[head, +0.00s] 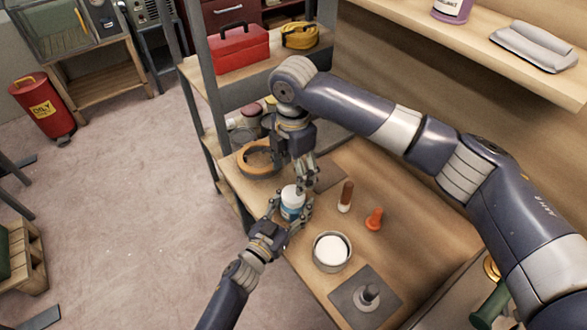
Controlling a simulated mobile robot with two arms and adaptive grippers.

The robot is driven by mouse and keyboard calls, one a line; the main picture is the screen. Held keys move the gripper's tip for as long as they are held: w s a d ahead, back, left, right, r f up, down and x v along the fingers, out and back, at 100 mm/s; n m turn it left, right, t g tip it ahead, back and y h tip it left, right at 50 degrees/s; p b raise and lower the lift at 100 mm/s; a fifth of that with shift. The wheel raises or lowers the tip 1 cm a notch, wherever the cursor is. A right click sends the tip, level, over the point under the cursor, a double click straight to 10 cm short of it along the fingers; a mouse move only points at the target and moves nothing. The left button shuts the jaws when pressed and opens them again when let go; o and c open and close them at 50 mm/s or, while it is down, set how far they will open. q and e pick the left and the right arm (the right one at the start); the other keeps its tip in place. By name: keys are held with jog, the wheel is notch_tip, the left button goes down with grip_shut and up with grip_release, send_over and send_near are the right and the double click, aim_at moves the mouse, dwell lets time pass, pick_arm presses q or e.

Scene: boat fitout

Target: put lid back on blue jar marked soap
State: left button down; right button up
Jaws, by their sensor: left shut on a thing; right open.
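A small blue and white jar (291,211) stands at the bench's left edge. My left gripper (289,217) comes from below and is shut on the jar's side. My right gripper (303,184) hangs from above with its fingers open, close over the jar's top right. The jar's top looks white; I cannot tell whether this is a lid on the jar or its bare top. The writing on the jar is too small to read, and the grippers hide parts of it.
A round tin with a white top (332,250), an orange piece (375,219), a brown-handled tool (345,196) and a grey pad with a metal knob (368,294) are on the bench. A tan ring (258,158) lies behind the jar. A red toolbox (239,48) is on the shelf.

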aim_at(293, 194)
jog(key=shift+f, duration=4)
jog(key=c, duration=1.1)
jog(key=m, duration=0.8)
jog(key=shift+s, duration=0.1)
jog(key=m, duration=0.6)
jog(key=shift+m, duration=0.4)
jog(key=o, duration=1.2)
